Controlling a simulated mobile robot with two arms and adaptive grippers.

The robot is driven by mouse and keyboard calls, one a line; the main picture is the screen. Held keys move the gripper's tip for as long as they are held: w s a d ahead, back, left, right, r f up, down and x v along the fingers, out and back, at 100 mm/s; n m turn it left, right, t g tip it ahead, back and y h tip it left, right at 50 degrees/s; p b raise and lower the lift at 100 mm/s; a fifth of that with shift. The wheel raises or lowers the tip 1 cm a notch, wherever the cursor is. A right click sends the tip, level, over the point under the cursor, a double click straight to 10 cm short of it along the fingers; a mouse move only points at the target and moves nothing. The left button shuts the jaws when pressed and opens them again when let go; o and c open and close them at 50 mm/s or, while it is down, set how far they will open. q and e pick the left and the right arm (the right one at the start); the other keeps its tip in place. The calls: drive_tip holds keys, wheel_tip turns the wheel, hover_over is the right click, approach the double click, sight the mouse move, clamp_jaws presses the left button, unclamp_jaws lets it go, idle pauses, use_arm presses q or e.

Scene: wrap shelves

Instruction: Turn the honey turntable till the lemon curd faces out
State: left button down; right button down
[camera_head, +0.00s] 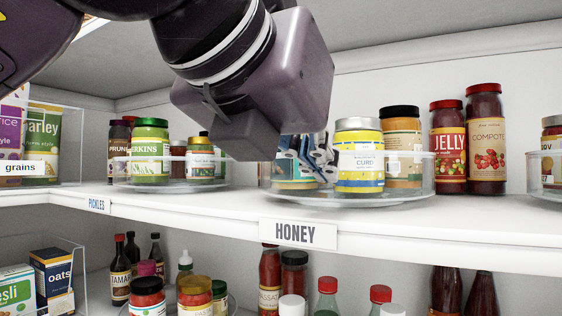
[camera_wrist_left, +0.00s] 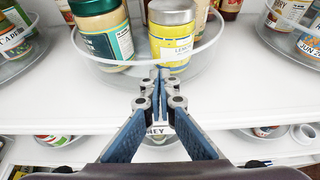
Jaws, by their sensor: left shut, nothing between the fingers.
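The honey turntable (camera_head: 414,194) is a clear round tray with a raised rim, standing on the white shelf above the HONEY label (camera_head: 297,234). The lemon curd (camera_head: 359,160) is a yellow jar with a silver lid near the turntable's front, its label partly showing the word CURD. It also shows in the left wrist view (camera_wrist_left: 172,42), with a teal-labelled jar (camera_wrist_left: 103,30) left of it. My left gripper (camera_wrist_left: 160,78) is shut and empty, its tips at or very near the turntable's front rim; contact is unclear. In the head view my left wrist hides part of the turntable. My right gripper is not in view.
A jar with a black lid (camera_head: 401,144) stands on the turntable behind the curd. Jelly (camera_head: 448,148) and compote (camera_head: 487,142) jars stand to its right. The pickles turntable (camera_head: 124,184) is to the left. Another shelf with bottles and jars lies below.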

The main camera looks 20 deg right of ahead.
sight(297, 174)
use_arm(q)
drive_tip(key=shift+w+a, duration=0.7)
drive_tip(key=shift+w, duration=0.15)
drive_tip(key=shift+w+a, duration=0.5)
drive_tip(key=shift+w, duration=0.05)
drive_tip(key=shift+w+a, duration=0.2)
drive_tip(key=shift+w, duration=0.1)
